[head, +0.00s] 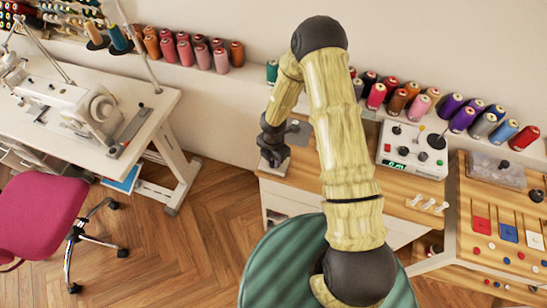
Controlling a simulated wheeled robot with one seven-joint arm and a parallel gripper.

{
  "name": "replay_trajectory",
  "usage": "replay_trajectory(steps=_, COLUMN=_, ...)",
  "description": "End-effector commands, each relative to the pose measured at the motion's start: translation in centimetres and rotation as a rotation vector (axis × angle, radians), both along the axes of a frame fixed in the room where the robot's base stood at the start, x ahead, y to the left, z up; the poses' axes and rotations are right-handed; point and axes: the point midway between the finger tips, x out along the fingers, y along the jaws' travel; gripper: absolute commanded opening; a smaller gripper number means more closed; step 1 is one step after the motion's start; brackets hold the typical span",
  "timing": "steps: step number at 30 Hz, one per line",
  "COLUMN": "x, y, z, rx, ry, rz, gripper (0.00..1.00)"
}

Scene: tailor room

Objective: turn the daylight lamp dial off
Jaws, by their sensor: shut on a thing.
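My gripper (272,145) is at the left end of the wooden worktop (307,168), low over a small grey unit (296,131). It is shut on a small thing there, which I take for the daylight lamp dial. The dark fingers hide the dial, so its angle and markings cannot be read. A pale grey piece (274,159) shows just below the fingers. My arm comes down across the middle of the picture and covers part of the worktop.
A white control box (412,149) with black knobs and a green display stands right of my arm. Thread spools (376,96) line the ledge behind. A sewing machine (72,103) and a pink chair (40,215) are left. Wooden floor (190,240) is open between.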

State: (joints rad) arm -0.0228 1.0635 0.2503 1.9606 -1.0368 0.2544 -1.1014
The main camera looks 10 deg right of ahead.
Motion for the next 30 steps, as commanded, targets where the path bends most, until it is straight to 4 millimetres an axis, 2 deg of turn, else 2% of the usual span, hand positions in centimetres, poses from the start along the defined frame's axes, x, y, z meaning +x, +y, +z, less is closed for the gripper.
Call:
replay_trajectory(steps=14, x=0.17, y=0.06, z=0.12, rx=0.002, ry=-0.004, rz=0.022, gripper=0.04)
replay_trajectory(steps=15, x=0.17, y=0.06, z=0.12, rx=0.002, ry=-0.004, rz=0.022, gripper=0.31)
replay_trajectory(steps=18, x=0.15, y=0.04, z=0.10, rx=0.002, ry=-0.004, rz=0.022, gripper=0.49)
replay_trajectory(steps=30, x=0.10, y=-0.01, z=0.62, rx=0.001, ry=-0.002, rz=0.020, gripper=0.49)
